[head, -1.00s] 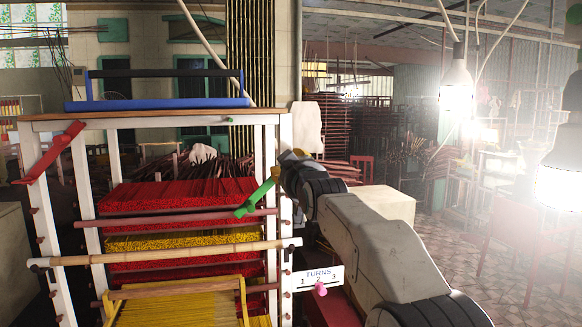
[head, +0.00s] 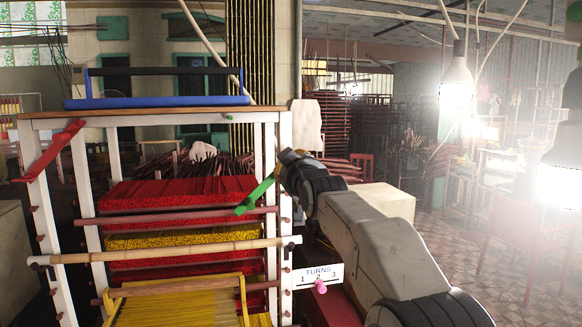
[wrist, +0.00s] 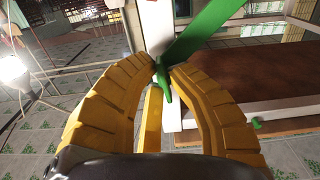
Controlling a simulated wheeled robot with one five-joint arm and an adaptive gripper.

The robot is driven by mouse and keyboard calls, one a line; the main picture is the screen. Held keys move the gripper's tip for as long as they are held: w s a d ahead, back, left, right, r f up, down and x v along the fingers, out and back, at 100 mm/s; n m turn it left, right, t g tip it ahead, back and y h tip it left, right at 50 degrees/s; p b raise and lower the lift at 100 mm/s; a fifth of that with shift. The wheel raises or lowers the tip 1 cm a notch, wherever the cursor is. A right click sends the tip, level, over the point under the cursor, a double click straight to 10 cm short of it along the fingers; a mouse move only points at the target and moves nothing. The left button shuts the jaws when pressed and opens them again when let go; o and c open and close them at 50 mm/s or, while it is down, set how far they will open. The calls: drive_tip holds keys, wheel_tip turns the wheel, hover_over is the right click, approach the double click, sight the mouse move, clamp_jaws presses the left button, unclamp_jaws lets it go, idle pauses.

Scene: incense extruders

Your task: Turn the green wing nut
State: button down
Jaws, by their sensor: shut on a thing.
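The green wing nut (head: 256,196) sits on the right white post of the rack, with one long wing slanting down to the left in the head view. In the wrist view its long wing (wrist: 195,42) runs up to the right, and its small lower end lies between my yellow fingertips. My gripper (wrist: 164,72) is shut on the wing nut there, one finger on each side. In the head view my arm reaches in from the right and hides part of the nut. A TURNS sign (head: 318,273) marked 1 2 3 has a pink peg (head: 320,287) below the 2.
The rack holds red (head: 180,192) and yellow (head: 160,240) incense bundles. A bamboo bar (head: 165,252) crosses its front. A red slanted bar (head: 50,150) is on the left post, and a blue frame (head: 155,104) stands on top. A pale box (head: 385,203) stands behind my arm.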

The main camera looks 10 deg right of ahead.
drive_tip(key=m+b, duration=0.1)
drive_tip(key=m, duration=0.1)
drive_tip(key=m+b, duration=0.1)
drive_tip(key=shift+f+m+b, duration=0.2)
drive_tip(key=shift+m+b, duration=0.15)
drive_tip(key=shift+m, duration=0.05)
drive_tip(key=m+b, duration=0.1)
drive_tip(key=m, duration=0.9)
drive_tip(key=shift+a, duration=0.1)
drive_tip(key=m, duration=0.4)
drive_tip(key=shift+a+m, duration=0.1)
drive_tip(key=shift+m, duration=0.2)
drive_tip(key=c, duration=1.2)
unclamp_jaws()
